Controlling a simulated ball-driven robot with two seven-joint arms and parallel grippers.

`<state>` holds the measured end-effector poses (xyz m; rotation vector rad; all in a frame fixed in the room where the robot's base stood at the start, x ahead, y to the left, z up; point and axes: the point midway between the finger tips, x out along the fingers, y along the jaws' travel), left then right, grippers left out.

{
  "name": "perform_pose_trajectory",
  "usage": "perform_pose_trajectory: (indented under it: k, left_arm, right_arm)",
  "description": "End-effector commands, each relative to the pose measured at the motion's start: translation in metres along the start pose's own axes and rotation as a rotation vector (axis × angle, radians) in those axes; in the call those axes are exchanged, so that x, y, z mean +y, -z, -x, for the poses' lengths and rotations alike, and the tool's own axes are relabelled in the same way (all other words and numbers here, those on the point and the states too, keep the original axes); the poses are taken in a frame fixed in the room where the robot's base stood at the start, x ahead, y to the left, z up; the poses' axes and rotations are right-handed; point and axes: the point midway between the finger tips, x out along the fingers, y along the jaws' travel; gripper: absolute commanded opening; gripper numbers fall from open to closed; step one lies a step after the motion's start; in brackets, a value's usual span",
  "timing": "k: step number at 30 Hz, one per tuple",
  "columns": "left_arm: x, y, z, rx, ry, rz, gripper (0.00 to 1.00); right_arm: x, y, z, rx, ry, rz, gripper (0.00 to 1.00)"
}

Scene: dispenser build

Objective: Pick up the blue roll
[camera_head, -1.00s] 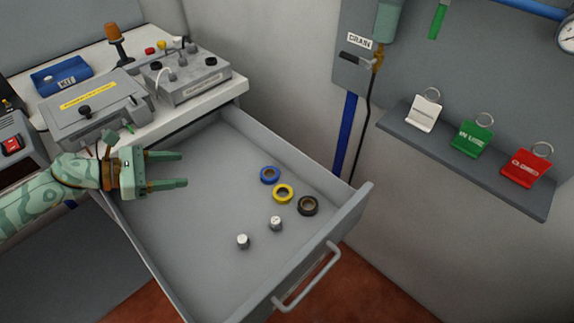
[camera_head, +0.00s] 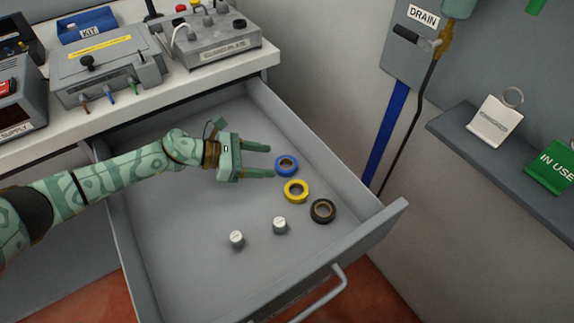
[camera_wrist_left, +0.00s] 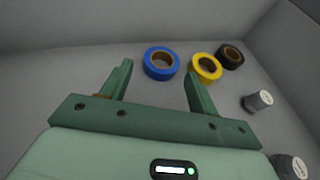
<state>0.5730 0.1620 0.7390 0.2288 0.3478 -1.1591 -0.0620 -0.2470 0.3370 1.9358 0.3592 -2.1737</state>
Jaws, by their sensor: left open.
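The blue roll (camera_head: 286,166) lies flat in the open drawer, at the far end of a row of three rolls. It also shows in the left wrist view (camera_wrist_left: 161,64), just beyond the gap between my fingertips. My left gripper (camera_head: 272,160) is open and empty, with its fingers pointing right toward the blue roll. In the left wrist view its two fingers (camera_wrist_left: 158,70) stand well apart, with the blue roll ahead of them and not clearly between them. My right gripper is not in view.
A yellow roll (camera_head: 296,191) lies close beside the blue one, then a black roll (camera_head: 323,211). Two small white-topped cylinders (camera_head: 279,225) (camera_head: 236,239) stand nearer the front. The drawer (camera_head: 365,239) has raised walls. Its left floor is clear.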

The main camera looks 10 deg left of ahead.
Motion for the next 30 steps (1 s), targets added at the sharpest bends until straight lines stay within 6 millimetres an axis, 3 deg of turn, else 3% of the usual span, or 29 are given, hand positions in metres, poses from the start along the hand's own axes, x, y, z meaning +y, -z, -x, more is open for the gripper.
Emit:
perform_pose_trajectory:
  k: [5,13,20,23,24,30]
  left_arm:
    - [-0.001,0.001,-0.012,0.000,0.000,-0.002,0.60]
    - [-0.003,0.002,-0.053,0.000,0.000,-0.001,0.60]
    - [-0.002,0.000,-0.055,0.001,-0.002,-0.002,0.60]
    - [-0.002,0.000,-0.055,0.001,-0.002,-0.002,0.33]
    - [-0.002,0.000,-0.055,0.001,-0.002,-0.002,0.28]
    - [-0.002,0.000,-0.055,0.001,-0.002,-0.002,0.27]
  right_arm:
    - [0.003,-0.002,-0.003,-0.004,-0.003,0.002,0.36]
    - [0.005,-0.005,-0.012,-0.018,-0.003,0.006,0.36]
    - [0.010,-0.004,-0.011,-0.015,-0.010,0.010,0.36]
    - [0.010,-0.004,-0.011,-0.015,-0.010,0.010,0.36]
    - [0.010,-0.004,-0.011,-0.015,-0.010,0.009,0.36]
    - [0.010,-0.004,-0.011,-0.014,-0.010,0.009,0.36]
